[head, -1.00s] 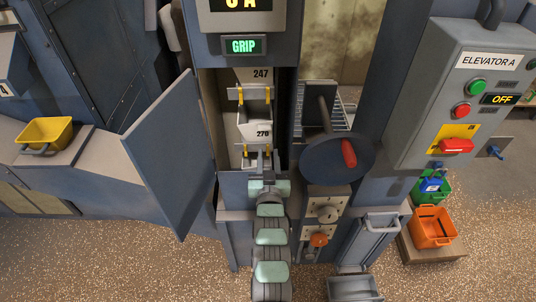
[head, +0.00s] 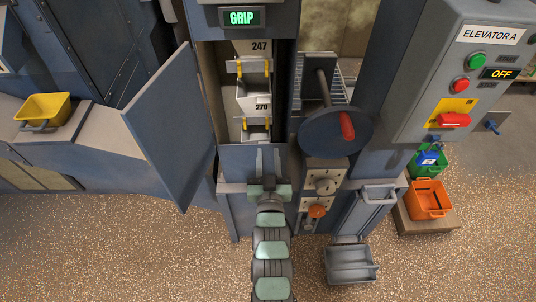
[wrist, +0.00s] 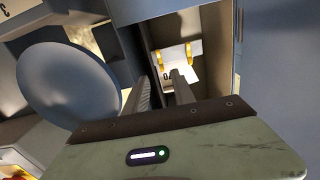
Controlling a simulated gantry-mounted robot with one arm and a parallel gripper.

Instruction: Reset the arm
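My gripper (head: 268,162) is in front of the open elevator shaft, below the white buckets, at the end of my grey-green arm. In the wrist view its two fingers (wrist: 166,92) stand apart with nothing seen between them. White buckets numbered 247 (head: 252,58) and 270 (head: 253,103) hang in the shaft with yellow clips at their sides. A white bucket with yellow clips (wrist: 180,60) also shows beyond the fingers in the wrist view.
An open blue-grey door (head: 175,125) stands left of the shaft. A round dark handwheel (head: 335,132) with a red handle juts out at right. The control box (head: 465,75) reads OFF. Yellow (head: 44,110), green (head: 427,164) and orange (head: 429,200) bins stand at the sides. A grey bin (head: 350,264) is on the floor.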

